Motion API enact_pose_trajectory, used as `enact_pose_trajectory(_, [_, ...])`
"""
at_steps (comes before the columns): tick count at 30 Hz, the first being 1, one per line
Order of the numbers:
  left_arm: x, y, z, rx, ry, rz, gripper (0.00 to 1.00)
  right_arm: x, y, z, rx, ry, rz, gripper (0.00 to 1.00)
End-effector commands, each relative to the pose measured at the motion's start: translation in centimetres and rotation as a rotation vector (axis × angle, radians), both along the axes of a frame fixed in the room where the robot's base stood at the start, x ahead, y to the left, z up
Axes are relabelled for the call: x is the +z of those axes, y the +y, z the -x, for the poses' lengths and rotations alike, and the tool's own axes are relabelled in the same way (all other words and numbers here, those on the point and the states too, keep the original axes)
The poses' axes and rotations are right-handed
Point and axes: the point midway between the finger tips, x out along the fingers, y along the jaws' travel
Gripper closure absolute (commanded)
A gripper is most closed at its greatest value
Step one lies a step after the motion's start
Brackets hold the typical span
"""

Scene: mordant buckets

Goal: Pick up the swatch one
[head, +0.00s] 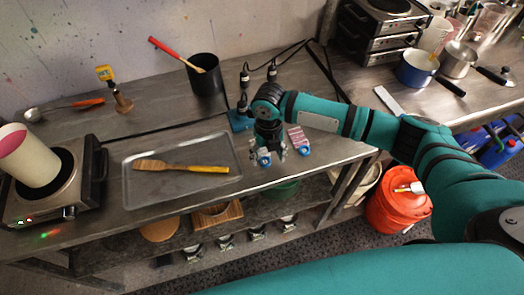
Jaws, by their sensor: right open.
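A swatch with red and pale stripes (297,136) lies on the metal bench, with a small blue-and-white round piece at its near end. My right gripper (270,158) points down over the bench just left of this swatch, apart from it. Its fingers are open. A small blue-and-white piece (264,159) shows at the fingers; I cannot tell whether it belongs to another swatch below. The bench surface under the gripper is partly hidden. My left gripper is out of view.
A metal tray (135,194) holding a wooden spatula (182,167) is left of the gripper. A black pot (206,79) and a blue block (239,121) stand behind. A hot plate (85,185) carries a pale cup (29,158). An orange bucket (392,212) stands below right.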

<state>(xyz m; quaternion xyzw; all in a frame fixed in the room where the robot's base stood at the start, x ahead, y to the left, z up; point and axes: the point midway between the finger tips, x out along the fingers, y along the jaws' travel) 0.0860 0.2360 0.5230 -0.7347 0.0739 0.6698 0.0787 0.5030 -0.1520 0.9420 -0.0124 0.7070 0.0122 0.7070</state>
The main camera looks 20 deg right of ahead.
Motion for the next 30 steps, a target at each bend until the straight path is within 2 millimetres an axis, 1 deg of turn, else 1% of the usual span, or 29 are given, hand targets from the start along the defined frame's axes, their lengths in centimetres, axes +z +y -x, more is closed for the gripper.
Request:
enact_pose_trajectory(1, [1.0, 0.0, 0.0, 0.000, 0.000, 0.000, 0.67, -0.4, 0.1, 0.2, -0.001, 0.005, 0.001, 0.38])
enact_pose_trajectory(2, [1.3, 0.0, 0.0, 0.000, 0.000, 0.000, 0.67, -0.9, 0.2, 0.3, 0.000, 0.005, 0.000, 0.38])
enact_pose_trajectory(3, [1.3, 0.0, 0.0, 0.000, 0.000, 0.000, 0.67, -1.7, 0.2, 0.2, -0.002, 0.004, 0.000, 0.38])
enact_pose_trajectory(6, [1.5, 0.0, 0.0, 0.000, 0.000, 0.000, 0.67, -2.9, 0.2, 0.2, -0.001, 0.002, 0.001, 0.38])
enact_pose_trajectory(9, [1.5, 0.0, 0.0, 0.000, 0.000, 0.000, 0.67, -3.4, 0.2, 0.2, 0.000, 0.002, 0.000, 0.38])
enact_pose_trajectory(15, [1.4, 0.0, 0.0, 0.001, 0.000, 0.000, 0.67, -3.5, 0.2, 0.2, 0.000, 0.001, 0.000, 0.38])
enact_pose_trajectory(26, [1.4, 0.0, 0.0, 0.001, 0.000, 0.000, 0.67, -3.4, 0.1, 0.2, 0.000, 0.000, 0.000, 0.86])
enact_pose_trajectory(27, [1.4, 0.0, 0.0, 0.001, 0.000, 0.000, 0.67, -3.4, 0.1, 0.1, 0.000, 0.000, 0.000, 0.87])
enact_pose_trajectory(30, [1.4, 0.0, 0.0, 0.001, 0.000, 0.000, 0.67, -3.4, 0.1, 0.1, 0.000, 0.000, 0.000, 0.87])
